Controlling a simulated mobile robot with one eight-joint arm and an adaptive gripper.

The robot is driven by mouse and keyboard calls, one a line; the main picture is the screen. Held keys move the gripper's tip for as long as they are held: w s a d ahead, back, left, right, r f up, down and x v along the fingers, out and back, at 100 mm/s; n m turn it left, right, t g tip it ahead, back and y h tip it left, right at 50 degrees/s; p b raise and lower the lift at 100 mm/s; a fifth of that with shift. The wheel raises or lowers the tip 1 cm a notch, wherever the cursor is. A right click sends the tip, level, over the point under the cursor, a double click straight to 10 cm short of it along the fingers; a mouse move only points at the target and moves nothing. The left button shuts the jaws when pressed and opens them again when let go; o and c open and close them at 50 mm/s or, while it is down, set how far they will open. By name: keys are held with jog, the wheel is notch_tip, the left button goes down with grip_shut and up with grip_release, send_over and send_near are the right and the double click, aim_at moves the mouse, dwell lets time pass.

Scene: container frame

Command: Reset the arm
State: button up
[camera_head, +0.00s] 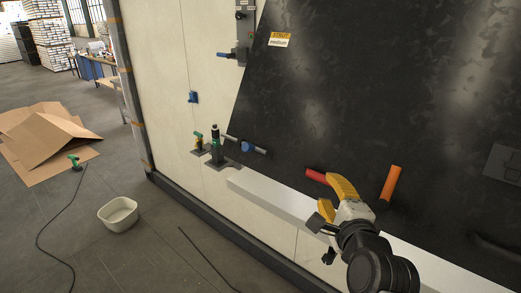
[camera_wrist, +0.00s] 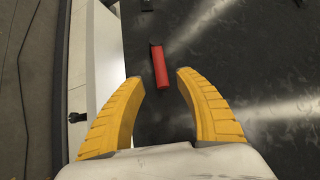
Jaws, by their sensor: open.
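My gripper (camera_wrist: 161,88) has two yellow ribbed fingers, spread apart with nothing between their tips. In the head view my gripper (camera_head: 331,191) is at the lower right, in front of the black panel. A red cylinder (camera_wrist: 159,66) lies against the dark surface just beyond the fingertips in the wrist view. In the head view the red cylinder (camera_head: 316,175) shows just left of the fingers. I cannot tell whether a finger touches it. My arm reaches in from the bottom right.
The large black panel (camera_head: 330,90) leans by a cream wall (camera_head: 190,60). An orange cylinder (camera_head: 390,183) stands out right of my gripper. A white ledge (camera_head: 270,198) runs below the panel.

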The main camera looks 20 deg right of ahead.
jog(key=s+a+f+n+g+y+b, duration=0.1)
jog(key=a+f+n+b, duration=0.4)
jog(key=f, duration=0.5)
jog(key=s+a+f+n+g+y+b, duration=0.2)
jog(key=a+f+n+g+b, duration=0.2)
jog(key=f+n+b, duration=0.6)
jog(key=s+a+f+n+g+y+b, duration=0.1)
jog(key=a+f+n+g+y+b, duration=0.1)
jog(key=a+f+n+b, duration=0.4)
notch_tip(320, 180, down, 5)
jog(key=n+b, duration=0.2)
jog(key=n, duration=0.1)
jog(key=shift+s+f+g, duration=0.2)
jog(key=shift+s+g, duration=0.05)
jog(key=shift+g, duration=0.05)
